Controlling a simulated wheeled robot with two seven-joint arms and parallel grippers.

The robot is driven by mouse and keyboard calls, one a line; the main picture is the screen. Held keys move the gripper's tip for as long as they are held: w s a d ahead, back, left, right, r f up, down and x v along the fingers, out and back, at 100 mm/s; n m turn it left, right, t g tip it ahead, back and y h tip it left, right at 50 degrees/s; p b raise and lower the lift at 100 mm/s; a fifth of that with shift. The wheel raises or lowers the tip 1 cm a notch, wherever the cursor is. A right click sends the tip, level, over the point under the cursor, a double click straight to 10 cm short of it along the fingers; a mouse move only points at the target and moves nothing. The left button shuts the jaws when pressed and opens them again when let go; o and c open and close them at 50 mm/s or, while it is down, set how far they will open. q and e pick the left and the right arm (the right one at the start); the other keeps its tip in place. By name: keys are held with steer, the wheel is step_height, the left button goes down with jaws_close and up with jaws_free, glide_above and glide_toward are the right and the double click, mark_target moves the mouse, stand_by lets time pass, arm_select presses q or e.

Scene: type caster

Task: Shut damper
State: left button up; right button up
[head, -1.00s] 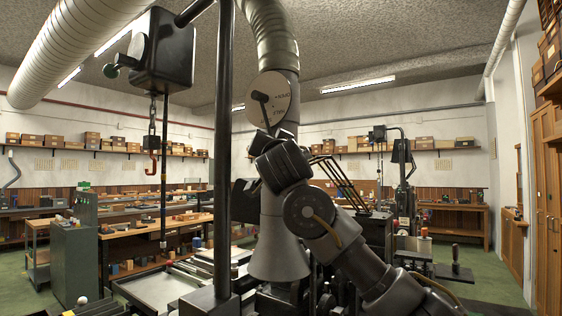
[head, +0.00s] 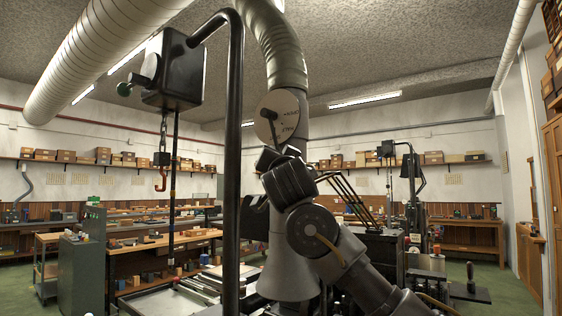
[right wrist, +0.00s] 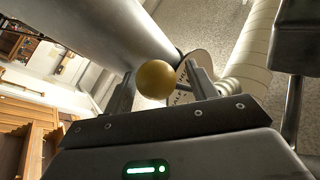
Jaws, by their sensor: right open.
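The damper is a pale round plate (head: 291,112) with dark lettering and a dark lever (head: 273,126), on the vertical duct in the head view. The lever points downward across the plate. My right gripper (head: 270,154) is just below the plate, its fingers partly hidden by my wrist. In the right wrist view, a brass-coloured ball knob (right wrist: 156,79) lies between the two open fingers of my right gripper (right wrist: 158,88). Contact with it cannot be told. The plate (right wrist: 207,62) is behind the right finger there. My left gripper is out of view.
A flared hood (head: 285,272) hangs under the duct, behind my right arm. A dark vertical post (head: 232,170) stands left of it. Workbenches (head: 150,252) line the room.

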steer(key=r, duration=0.1)
steer(key=r+p, duration=0.1)
steer(key=r, duration=0.1)
steer(key=shift+s+a+r+p, duration=0.15)
steer(key=shift+s+r+p, duration=0.05)
steer(key=shift+p, duration=0.1)
arm_select(q)
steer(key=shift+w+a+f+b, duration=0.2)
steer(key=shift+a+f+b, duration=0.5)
steer(key=shift+b, duration=1.1)
arm_select(e)
steer(key=s+r, duration=0.9)
steer(key=s, duration=0.4)
steer(key=shift+s, duration=0.35)
